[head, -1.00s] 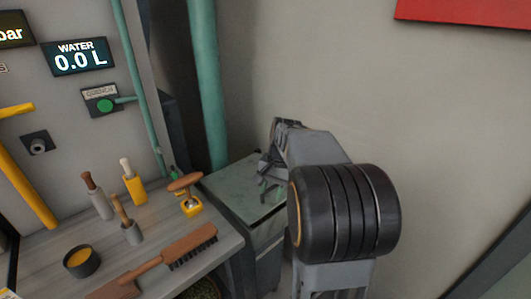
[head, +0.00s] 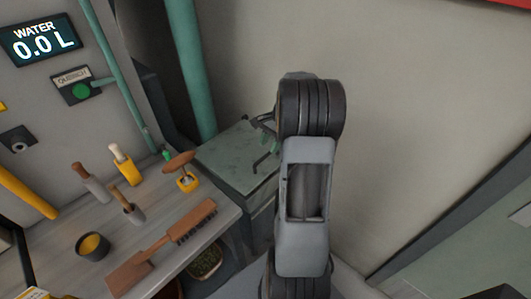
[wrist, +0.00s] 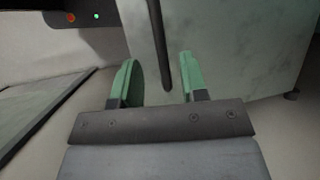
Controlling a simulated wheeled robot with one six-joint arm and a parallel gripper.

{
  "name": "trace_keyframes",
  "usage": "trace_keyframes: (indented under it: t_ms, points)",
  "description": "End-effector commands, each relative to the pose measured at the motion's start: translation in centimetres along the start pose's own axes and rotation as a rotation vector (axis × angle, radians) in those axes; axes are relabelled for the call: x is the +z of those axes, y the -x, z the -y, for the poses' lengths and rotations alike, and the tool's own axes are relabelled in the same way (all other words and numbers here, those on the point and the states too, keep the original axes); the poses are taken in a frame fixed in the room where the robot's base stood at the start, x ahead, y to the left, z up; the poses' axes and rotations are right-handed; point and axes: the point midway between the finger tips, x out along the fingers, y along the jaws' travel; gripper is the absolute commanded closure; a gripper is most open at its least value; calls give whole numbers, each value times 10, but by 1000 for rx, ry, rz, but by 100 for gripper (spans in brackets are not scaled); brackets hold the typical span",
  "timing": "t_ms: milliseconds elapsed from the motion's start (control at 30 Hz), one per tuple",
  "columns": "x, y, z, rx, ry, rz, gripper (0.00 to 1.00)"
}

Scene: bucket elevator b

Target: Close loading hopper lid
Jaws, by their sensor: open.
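The hopper lid (head: 225,160) is a worn grey-green flat panel on top of a grey cabinet, right of the workbench, in the head view. A thin dark bar handle (head: 266,161) is on it. In the wrist view a pale mottled panel (wrist: 225,40) fills the upper right, and a dark bar (wrist: 158,45) runs down to between my fingers. My gripper (wrist: 160,82) has green fingertips and is open, with the bar's lower end between them, apparently untouched. In the head view my arm hides much of the gripper and the lid's right side.
The workbench (head: 65,235) on the left holds a brush (head: 165,245), a dark cup (head: 92,246) and several handled tools. A green pipe (head: 190,70) rises behind the lid. A wall stands behind my arm.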

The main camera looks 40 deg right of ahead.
Motion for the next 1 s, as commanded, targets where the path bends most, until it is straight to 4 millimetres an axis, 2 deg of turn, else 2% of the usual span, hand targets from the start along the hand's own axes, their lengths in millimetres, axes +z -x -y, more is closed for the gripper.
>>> trace_keyframes:
  t_ms: [100, 300, 733, 1000]
  points:
    - [0, -18, 0, 1, 0, 0, 60]
    - [0, -36, 0, 0, 1, 0, 60]
    - [0, -42, 0, 0, 1, -1, 60]
    - [0, -42, 0, 0, 1, -1, 85]
